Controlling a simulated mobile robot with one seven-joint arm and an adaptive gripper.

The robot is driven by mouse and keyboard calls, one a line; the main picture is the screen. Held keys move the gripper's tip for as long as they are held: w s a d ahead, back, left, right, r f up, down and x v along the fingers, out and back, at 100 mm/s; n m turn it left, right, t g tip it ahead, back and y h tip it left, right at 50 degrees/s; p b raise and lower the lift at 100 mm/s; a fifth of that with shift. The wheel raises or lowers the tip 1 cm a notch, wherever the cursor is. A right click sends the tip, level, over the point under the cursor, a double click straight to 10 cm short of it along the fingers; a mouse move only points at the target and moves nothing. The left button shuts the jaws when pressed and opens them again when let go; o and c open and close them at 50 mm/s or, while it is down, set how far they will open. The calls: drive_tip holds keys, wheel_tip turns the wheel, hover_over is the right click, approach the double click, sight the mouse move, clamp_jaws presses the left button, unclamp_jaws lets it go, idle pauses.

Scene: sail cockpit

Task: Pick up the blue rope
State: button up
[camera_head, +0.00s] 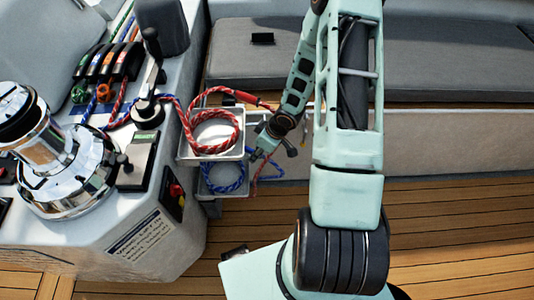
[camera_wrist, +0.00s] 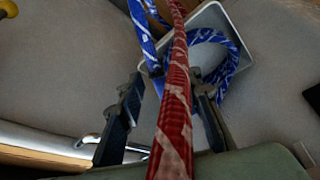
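The blue rope (camera_head: 226,189) lies coiled in the lower tray (camera_head: 207,193), with a strand out to the right below my gripper. In the wrist view, the blue rope (camera_wrist: 222,66) loops in a pale tray (camera_wrist: 209,20) beyond the right finger, and another blue strand hangs at upper left. My gripper (camera_head: 272,152) is just right of the trays. Its fingers are apart in the wrist view (camera_wrist: 168,88). The red rope (camera_wrist: 176,95) runs close to the camera, across the gap between them. I cannot tell whether it touches them. Part of the blue coil is hidden.
The upper tray (camera_head: 183,154) holds the coiled red rope (camera_head: 238,124), directly above the lower tray. A chrome winch (camera_head: 68,170) and a lever (camera_head: 152,75) stand on the left console. A grey-cushioned bench (camera_head: 440,60) is behind. The wooden deck (camera_head: 455,225) at right is clear.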

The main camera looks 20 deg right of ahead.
drive_tip(key=shift+b+x, duration=0.3)
drive_tip(key=shift+x, duration=0.85)
drive_tip(key=shift+w, duration=0.1)
drive_tip(key=shift+c, duration=0.7)
clamp_jaws()
drive_tip(key=shift+r, duration=0.15)
drive_tip(key=shift+r+p, duration=1.4)
drive_tip(key=shift+p, duration=0.1)
